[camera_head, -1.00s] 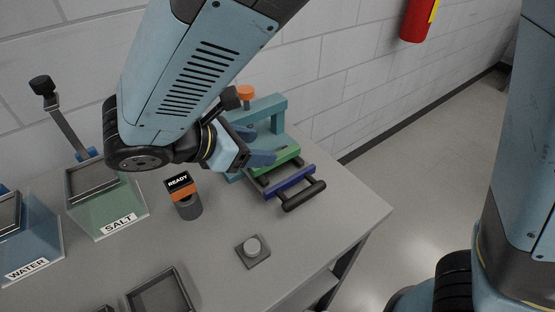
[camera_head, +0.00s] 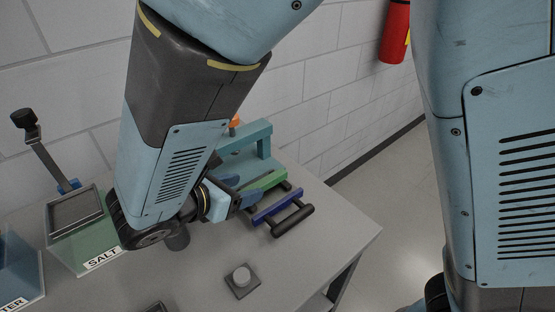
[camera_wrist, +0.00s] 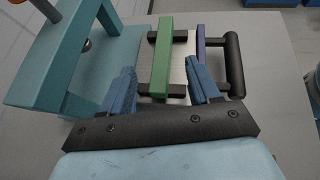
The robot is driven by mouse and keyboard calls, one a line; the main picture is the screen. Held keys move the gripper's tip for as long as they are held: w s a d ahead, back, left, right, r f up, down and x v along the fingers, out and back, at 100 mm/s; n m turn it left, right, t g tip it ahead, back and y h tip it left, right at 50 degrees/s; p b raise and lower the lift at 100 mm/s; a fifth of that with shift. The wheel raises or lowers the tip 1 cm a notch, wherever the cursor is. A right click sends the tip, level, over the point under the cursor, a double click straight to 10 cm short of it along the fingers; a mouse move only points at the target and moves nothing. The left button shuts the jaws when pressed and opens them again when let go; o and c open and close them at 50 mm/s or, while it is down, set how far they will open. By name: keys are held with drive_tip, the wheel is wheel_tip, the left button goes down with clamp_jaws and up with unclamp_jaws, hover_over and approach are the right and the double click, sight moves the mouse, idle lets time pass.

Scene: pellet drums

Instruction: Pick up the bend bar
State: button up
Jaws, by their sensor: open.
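A green bar (camera_head: 264,182) lies across dark rails beside a teal frame (camera_head: 262,140); it also shows in the wrist view (camera_wrist: 163,52). A blue-purple bar (camera_head: 278,206) lies parallel to it, also in the wrist view (camera_wrist: 201,40), and a black rod (camera_head: 293,221) lies outermost. No label shows which is the bend bar. My gripper (camera_head: 241,190) is open and empty at the near end of the bars. In the wrist view its fingers (camera_wrist: 162,70) are spread, with the green bar between them and the purple bar just past the right finger. Contact cannot be told.
The teal frame stands to the left of the bars in the wrist view (camera_wrist: 62,60). A SALT bin (camera_head: 82,240) and a lever stand at left, with a water bin (camera_head: 20,268) beside it. A grey button (camera_head: 241,277) sits on the table in front. The table's right side is clear.

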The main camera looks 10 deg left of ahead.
sight(260, 183)
drive_tip(key=shift+x, duration=2.75)
drive_tip(key=shift+d+r, duration=0.15)
drive_tip(key=shift+d, duration=0.05)
clamp_jaws()
